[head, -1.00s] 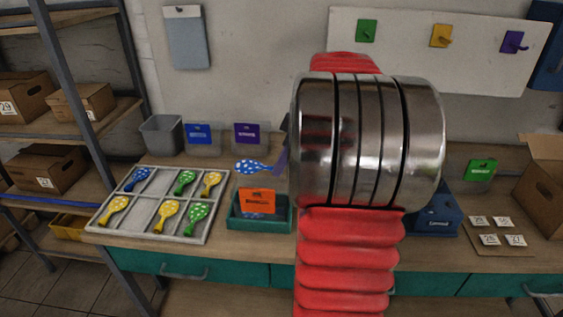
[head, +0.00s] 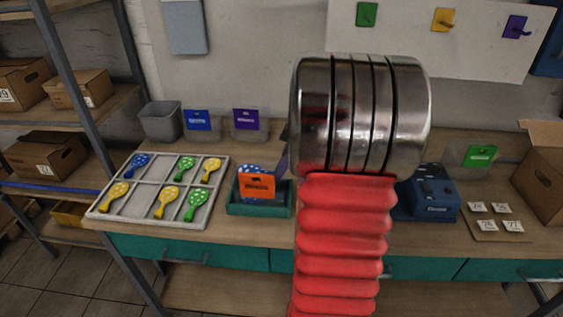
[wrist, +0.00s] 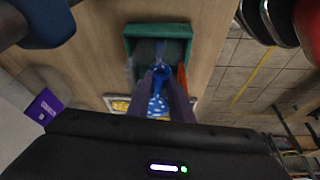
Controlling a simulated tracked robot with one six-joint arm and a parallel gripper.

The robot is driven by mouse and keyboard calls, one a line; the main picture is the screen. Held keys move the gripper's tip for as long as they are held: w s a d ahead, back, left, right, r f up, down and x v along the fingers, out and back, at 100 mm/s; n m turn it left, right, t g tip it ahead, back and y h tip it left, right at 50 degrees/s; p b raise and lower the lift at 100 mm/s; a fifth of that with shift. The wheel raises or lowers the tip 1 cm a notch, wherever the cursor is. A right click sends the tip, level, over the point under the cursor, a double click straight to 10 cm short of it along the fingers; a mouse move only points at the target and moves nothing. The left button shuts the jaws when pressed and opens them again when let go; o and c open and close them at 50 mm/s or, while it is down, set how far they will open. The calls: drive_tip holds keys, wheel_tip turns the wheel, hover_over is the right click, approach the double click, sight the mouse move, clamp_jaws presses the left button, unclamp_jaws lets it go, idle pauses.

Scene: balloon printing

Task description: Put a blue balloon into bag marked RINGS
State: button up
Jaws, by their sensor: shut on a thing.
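My gripper (wrist: 158,92) is shut on a blue balloon with white dots (wrist: 158,106); its narrow blue neck points toward a teal tray (wrist: 133,72) in the wrist view. In the head view the held balloon (head: 248,169) shows just behind and above an orange-labelled card (head: 257,185) at the tray (head: 240,209). The orange card also shows in the wrist view (wrist: 183,78), right beside the fingers. Whether the balloon touches the tray or bag is unclear. The card lettering is too blurred to read as RINGS. My arm hides part of the bench.
A divided white tray (head: 109,212) holds blue, green and yellow balloons at left. Clear holders with blue (head: 198,120), purple (head: 246,119) and green cards (head: 480,155) stand along the back. A grey bin (head: 160,121) and a blue device (head: 432,195) flank the work area.

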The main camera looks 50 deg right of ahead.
drive_tip(key=shift+f, duration=1.95)
drive_tip(key=o, duration=0.9)
drive_tip(key=shift+c, duration=0.2)
wheel_tip(320, 180, up, 13)
